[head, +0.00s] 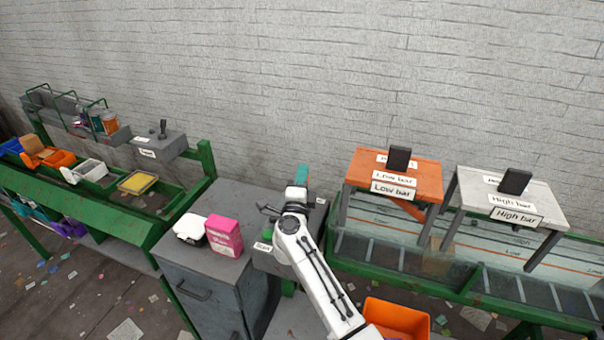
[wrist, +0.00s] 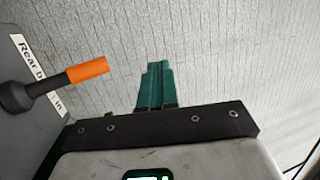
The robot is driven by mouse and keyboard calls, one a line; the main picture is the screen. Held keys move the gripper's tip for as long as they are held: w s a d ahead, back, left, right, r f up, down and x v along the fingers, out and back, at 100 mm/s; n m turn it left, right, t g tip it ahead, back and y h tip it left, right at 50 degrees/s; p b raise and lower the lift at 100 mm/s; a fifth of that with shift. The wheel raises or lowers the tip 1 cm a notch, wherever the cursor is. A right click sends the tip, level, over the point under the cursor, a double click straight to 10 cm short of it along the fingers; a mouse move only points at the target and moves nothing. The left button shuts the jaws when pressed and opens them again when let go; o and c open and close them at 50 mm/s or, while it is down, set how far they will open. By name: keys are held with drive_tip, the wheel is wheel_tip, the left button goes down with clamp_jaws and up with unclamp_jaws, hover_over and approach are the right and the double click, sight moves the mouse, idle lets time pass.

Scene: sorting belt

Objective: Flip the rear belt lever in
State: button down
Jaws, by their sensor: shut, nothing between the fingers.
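The rear belt lever (wrist: 55,86) shows at the left of the wrist view, with a dark base and an orange tip. It leans to the upper right from a grey panel (wrist: 22,70). A white label (wrist: 43,90) behind it reads "Rear b… in", the middle hidden by the lever. My gripper (wrist: 157,72) has its teal fingers together and empty. The fingers are to the right of the orange tip, with a gap in the picture. In the head view, my gripper (head: 301,174) points up above the grey cabinet area; I cannot clearly make out the lever there.
A pink box (head: 224,236) and a white-and-black item (head: 190,229) stand on the grey cabinet (head: 205,270). The orange Low bar stand (head: 425,172) and white High bar stand (head: 545,200) are at right. An orange bin (head: 397,318) is low, near my arm. A brick wall stands behind.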

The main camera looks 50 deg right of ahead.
drive_tip(key=s+a+r+p, duration=0.1)
drive_tip(key=s+a+r, duration=0.2)
drive_tip(key=a+r, duration=0.1)
drive_tip(key=shift+s+a+r, duration=0.3)
drive_tip(key=shift+s+a, duration=0.1)
drive_tip(key=shift+a, duration=0.4)
